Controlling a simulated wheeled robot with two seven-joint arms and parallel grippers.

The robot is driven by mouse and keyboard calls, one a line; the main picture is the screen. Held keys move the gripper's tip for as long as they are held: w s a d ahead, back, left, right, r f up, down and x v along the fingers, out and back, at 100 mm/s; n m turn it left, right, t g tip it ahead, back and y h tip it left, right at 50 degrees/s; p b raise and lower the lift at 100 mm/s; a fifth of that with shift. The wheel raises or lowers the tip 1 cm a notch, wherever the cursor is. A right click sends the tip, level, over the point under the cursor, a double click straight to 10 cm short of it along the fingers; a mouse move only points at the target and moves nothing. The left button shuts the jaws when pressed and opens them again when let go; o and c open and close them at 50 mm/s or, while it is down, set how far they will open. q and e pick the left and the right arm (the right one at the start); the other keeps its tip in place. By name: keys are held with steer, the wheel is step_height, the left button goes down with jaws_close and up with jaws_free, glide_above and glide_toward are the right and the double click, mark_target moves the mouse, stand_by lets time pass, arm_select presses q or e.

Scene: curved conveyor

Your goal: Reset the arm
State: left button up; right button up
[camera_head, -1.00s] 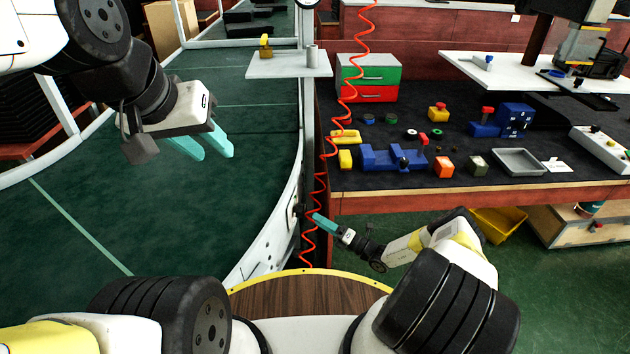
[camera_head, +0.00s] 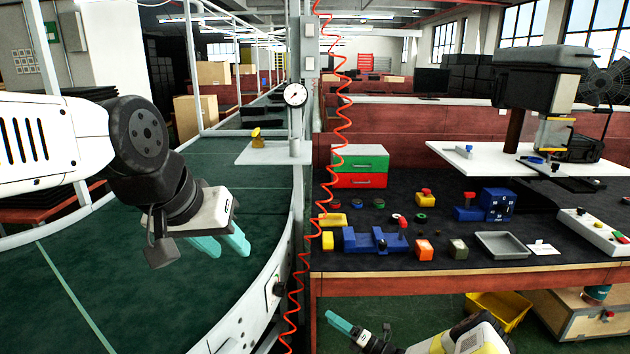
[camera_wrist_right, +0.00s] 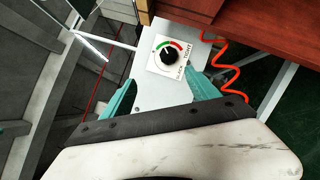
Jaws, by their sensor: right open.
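My left gripper (camera_head: 222,243) hangs over the green belt of the curved conveyor (camera_head: 120,270) at the left, its two teal fingers apart and empty. My right gripper (camera_head: 340,322) is low in the head view, right of the conveyor's edge and below the workbench front. Its teal fingers are apart in the right wrist view (camera_wrist_right: 160,95), with nothing between them. Beyond them, that view shows a black dial knob (camera_wrist_right: 170,54) on a white label with green and red marks. The knob also shows on the conveyor's side (camera_head: 277,289).
A red coiled hose (camera_head: 340,120) hangs between conveyor and workbench (camera_head: 400,265). The bench bears a green and red drawer box (camera_head: 360,168), blue fixtures (camera_head: 365,240), a grey tray (camera_head: 502,245) and a button box (camera_head: 595,232). A yellow bin (camera_head: 497,308) is below.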

steer(key=s+r+n+g+h, duration=0.35)
steer(key=r+n+g, duration=0.25)
steer(key=r+n, duration=0.85)
steer(key=s+r+n+g+h, duration=0.35)
steer(key=r+n+g, duration=0.5)
steer(key=r, duration=1.05)
steer(key=s+d+r+n+t+h, duration=0.3)
steer(key=s+r+n, duration=0.4)
steer(key=s, duration=0.5)
steer(key=s+d+r+n+t+h, duration=0.4)
steer(key=s+r+n, duration=0.4)
steer(key=s+r, duration=0.4)
steer(key=shift+s+d+r+t, duration=0.2)
steer(key=shift+s+d+t, duration=0.25)
steer(key=shift+t, duration=0.6)
